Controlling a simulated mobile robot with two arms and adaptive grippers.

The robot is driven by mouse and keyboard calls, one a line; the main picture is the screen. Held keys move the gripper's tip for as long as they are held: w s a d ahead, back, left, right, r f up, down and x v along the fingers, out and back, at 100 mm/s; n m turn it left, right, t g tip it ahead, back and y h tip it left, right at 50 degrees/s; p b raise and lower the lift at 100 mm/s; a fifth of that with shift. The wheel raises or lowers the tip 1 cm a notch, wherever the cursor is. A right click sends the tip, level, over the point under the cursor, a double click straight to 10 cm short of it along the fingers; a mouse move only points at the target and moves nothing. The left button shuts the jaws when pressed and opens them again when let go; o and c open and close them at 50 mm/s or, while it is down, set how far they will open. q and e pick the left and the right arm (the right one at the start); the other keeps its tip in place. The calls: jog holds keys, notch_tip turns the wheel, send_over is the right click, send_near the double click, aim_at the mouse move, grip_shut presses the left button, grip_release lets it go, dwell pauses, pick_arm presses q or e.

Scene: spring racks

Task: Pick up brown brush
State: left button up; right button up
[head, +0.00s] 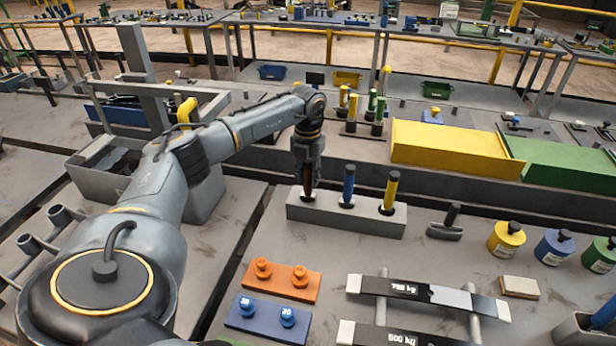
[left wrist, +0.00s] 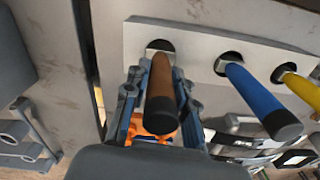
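The brown brush (head: 307,183) stands upright in the left hole of a grey block holder (head: 365,222). Its brown handle with a dark end cap shows in the left wrist view (left wrist: 162,92). My left gripper (head: 307,170) comes down over it from above. In the left wrist view the two fingers (left wrist: 158,85) lie on either side of the handle, converge towards their tips and look closed on it. The brush's lower end is hidden in the hole. My right gripper is not in view.
A blue-handled brush (head: 349,184) and a yellow-handled one (head: 390,191) stand in the same holder, to the right. An orange plate (head: 282,281) and a blue plate (head: 268,318) with knobs lie in front. A yellow bin (head: 450,150) stands behind.

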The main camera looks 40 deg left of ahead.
aim_at(308, 161)
pick_arm(q)
grip_shut()
jog(key=shift+r, duration=0.15)
notch_tip(308, 161, up, 9)
jog(key=shift+r+b, duration=0.15)
jog(key=shift+b, duration=1.1)
jog(key=shift+r, duration=0.25)
